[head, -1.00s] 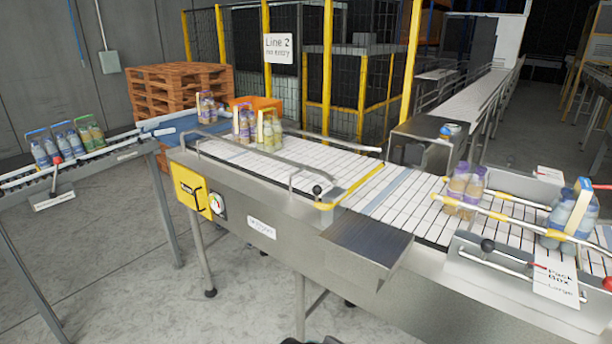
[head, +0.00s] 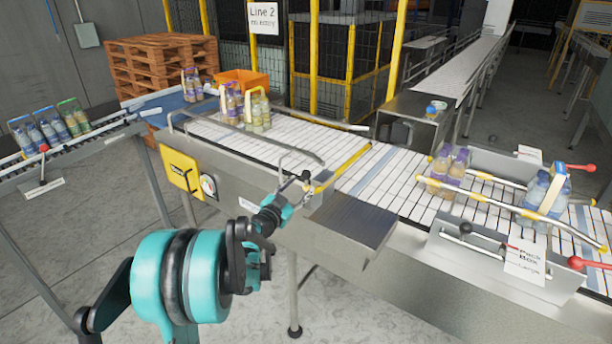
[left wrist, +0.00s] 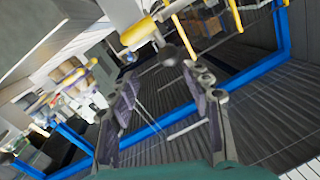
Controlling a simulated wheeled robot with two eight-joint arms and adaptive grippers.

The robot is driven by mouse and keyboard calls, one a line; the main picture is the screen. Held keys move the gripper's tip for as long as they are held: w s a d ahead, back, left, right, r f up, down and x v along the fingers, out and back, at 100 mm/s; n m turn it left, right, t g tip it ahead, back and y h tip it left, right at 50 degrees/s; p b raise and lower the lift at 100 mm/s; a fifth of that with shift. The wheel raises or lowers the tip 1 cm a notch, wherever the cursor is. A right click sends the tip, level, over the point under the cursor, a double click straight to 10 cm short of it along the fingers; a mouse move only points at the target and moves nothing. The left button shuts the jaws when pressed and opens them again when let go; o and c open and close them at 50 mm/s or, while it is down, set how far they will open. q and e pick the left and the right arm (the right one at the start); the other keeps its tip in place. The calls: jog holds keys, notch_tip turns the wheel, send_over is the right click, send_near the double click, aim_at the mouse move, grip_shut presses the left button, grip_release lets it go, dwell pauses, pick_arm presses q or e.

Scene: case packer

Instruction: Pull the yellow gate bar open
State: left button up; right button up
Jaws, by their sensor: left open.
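The yellow gate bar (head: 342,167) lies across the white slatted conveyor (head: 385,190), ending at the near rail with a dark ball knob (head: 306,176). My left gripper (head: 296,188) is at this near end, beside the knob. In the left wrist view the left gripper (left wrist: 163,95) has its two fingers spread with nothing between them. The dark knob (left wrist: 168,56) shows just beyond the fingertips there, with a yellow bar end (left wrist: 137,31) beside it. Whether a finger touches the knob is hard to tell. My right gripper is out of view.
Bottle packs (head: 245,108) stand on the belt left of the bar. More bottles (head: 449,172) stand to the right between yellow-ended guide rails (head: 480,198). A metal shelf (head: 350,218) juts from the conveyor's near side. A yellow panel (head: 181,171) and dial are at the left.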

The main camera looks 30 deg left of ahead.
aim_at(304, 178)
pick_arm(q)
jog(key=shift+a+f, duration=0.1)
jog(key=shift+a, duration=0.6)
jog(key=shift+w+a+y, duration=0.1)
jog(key=shift+w+y, duration=0.2)
jog(key=shift+w, duration=0.05)
jog(key=w, duration=0.7)
jog(key=shift+a+b, duration=0.2)
jog(key=shift+b, duration=0.1)
grip_shut()
